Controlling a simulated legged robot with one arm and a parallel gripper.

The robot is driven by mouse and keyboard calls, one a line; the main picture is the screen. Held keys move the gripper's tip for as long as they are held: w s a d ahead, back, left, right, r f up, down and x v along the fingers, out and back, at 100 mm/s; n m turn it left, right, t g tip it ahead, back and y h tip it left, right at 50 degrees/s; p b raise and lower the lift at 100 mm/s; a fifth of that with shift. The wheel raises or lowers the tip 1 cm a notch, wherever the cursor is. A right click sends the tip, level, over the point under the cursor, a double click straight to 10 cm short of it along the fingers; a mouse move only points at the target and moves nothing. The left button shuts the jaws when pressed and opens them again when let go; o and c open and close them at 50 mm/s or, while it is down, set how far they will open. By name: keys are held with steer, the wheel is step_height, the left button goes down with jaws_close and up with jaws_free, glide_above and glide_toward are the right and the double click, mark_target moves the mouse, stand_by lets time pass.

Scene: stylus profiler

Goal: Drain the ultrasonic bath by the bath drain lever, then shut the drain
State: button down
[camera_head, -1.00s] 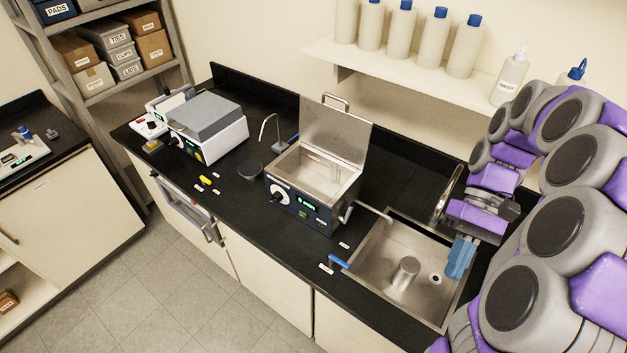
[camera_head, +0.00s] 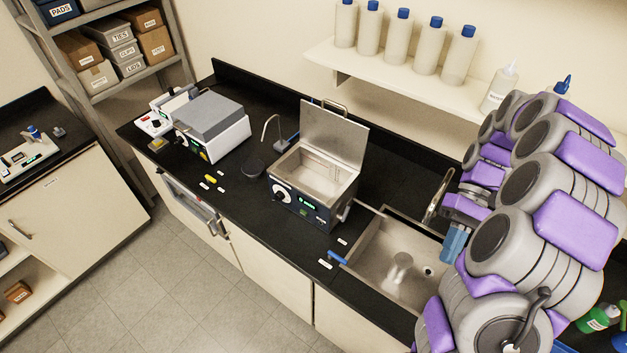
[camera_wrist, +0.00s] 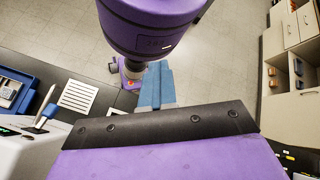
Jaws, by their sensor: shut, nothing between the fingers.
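The ultrasonic bath (camera_head: 312,190) stands mid-counter with its metal lid (camera_head: 333,134) raised. Its basin (camera_head: 310,166) looks pale inside; I cannot tell the liquid level. A thin metal spout (camera_head: 371,209) runs from its right side toward the sink. A blue-handled lever (camera_head: 337,257) lies low at the counter's front edge, left of the sink; its labels are too small to read. My gripper (camera_head: 455,245) is over the sink's right side, shut, empty and apart from bath and lever. Its blue fingers also show in the wrist view (camera_wrist: 157,85).
The steel sink (camera_head: 375,272) holds a metal cylinder (camera_head: 400,266) and has a curved faucet (camera_head: 438,195) behind it. A shelf of bottles (camera_head: 400,82) hangs above. A grey-lidded instrument (camera_head: 212,127) and small yellow items stand left. Counter in front of the bath is mostly clear.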

steer(key=w+p, duration=0.1)
steer(key=p, duration=0.1)
steer(key=d+r+p, duration=0.1)
steer(key=p, duration=0.2)
steer(key=shift+w+d+g, duration=0.15)
steer(key=shift+w+g, duration=0.15)
steer(key=shift+w, duration=0.1)
steer(key=c, duration=1.9)
jaws_free()
steer(key=o, duration=0.5)
steer(key=shift+c, duration=0.2)
steer(key=shift+s+f+b, duration=0.1)
steer(key=shift+f+b, duration=0.1)
steer(key=shift+b, duration=0.45)
